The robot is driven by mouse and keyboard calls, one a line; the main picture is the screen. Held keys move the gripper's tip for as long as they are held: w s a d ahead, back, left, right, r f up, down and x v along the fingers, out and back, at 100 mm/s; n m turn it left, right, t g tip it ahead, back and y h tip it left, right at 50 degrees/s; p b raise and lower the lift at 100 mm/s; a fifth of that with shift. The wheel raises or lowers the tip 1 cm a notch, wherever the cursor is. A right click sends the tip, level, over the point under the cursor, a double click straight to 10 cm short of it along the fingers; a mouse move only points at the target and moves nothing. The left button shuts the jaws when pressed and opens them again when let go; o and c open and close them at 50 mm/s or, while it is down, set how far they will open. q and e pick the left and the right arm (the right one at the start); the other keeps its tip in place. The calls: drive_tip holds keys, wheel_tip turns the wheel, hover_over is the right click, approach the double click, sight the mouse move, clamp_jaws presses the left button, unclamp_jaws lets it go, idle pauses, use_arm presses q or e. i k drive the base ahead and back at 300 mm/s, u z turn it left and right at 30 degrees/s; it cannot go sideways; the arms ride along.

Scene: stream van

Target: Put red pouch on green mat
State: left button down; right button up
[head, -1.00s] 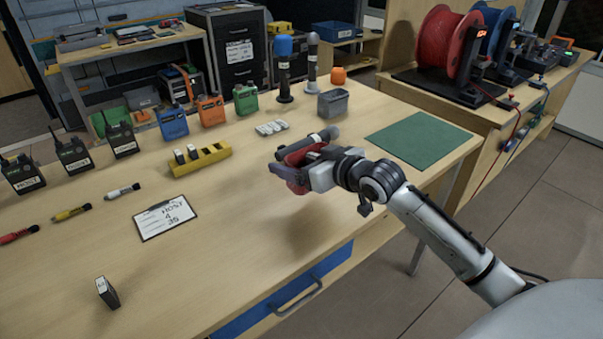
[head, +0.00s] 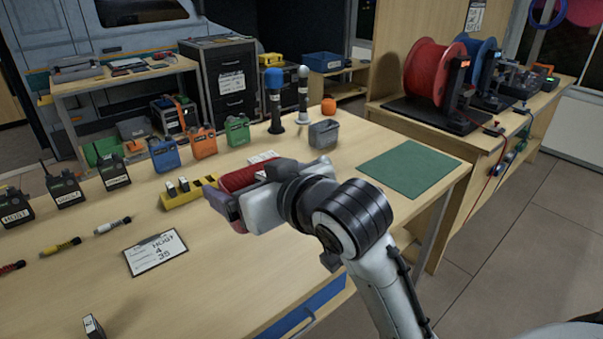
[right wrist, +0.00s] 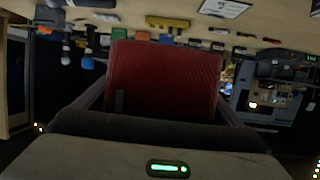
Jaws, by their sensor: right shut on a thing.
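The red pouch (head: 252,176) is held in my right gripper (head: 236,192), above the wooden table. In the right wrist view the red pouch (right wrist: 165,78) fills the space between the fingers, and its ribbed red face shows. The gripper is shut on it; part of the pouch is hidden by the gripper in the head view. The green mat (head: 408,168) lies flat and bare at the table's right end, to the right of the gripper and apart from it. My left gripper is not in view.
A grey bin (head: 323,133), microphones with blue (head: 274,100) and white (head: 302,95) heads and an orange ball-like thing (head: 328,106) stand behind the gripper. A yellow block (head: 188,193) and a clipboard (head: 155,252) lie to the left. Cable reels (head: 436,70) stand on the bench beyond.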

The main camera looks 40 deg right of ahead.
sight(411, 165)
drive_tip(key=k, duration=0.5)
drive_tip(key=z, duration=2.3)
drive_tip(key=i, duration=1.75)
drive_tip(key=u, duration=2.3)
